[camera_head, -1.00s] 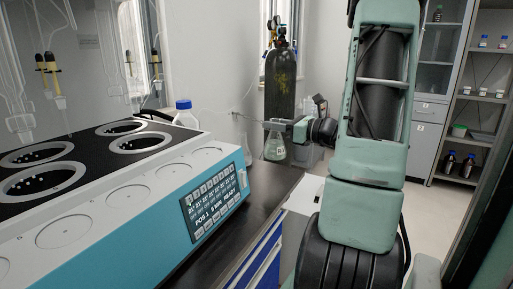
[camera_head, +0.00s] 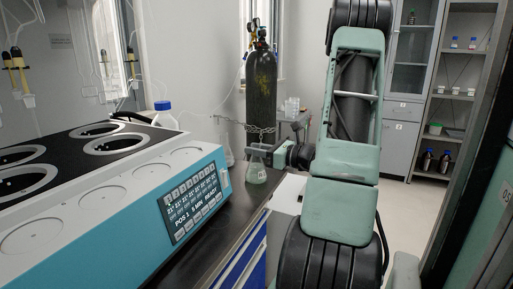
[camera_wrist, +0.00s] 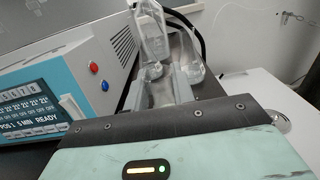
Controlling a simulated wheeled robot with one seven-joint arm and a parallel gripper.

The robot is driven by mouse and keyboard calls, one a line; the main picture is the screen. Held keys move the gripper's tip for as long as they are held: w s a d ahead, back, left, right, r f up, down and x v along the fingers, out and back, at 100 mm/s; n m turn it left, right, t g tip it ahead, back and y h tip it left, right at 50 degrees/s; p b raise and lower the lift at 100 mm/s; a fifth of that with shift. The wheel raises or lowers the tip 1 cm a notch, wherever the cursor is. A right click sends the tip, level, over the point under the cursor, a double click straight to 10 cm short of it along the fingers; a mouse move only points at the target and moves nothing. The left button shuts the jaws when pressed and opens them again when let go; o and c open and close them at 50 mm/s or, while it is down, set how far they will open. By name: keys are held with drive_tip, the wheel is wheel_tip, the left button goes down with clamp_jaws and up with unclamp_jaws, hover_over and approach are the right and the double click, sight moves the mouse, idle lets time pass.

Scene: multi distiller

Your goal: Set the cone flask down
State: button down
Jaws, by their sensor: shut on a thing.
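The cone flask (camera_head: 257,174), clear glass with a pale greenish liquid, is upright at the bench's far right end in the head view. My gripper (camera_head: 261,151) is shut on its neck from the right. The flask's base is at or just above the dark bench top (camera_head: 232,207); I cannot tell if it touches. In the wrist view my gripper (camera_wrist: 160,92) shows its two fingers over the bench, with clear glassware between and beyond them. The flask's outline is hard to separate there.
The blue and white distiller (camera_head: 150,205) fills the left of the bench. A blue-capped bottle (camera_head: 164,116) and more clear glassware (camera_head: 229,152) stand behind it. A dark gas cylinder (camera_head: 261,88) with a chain is behind the flask. The bench's right edge is close to the flask.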

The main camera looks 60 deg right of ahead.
drive_tip(key=shift+f, duration=0.15)
drive_tip(key=c, duration=1.2)
unclamp_jaws()
drive_tip(key=shift+r, duration=0.2)
drive_tip(key=s, duration=0.8)
drive_tip(key=s+d, duration=0.1)
drive_tip(key=s, duration=0.3)
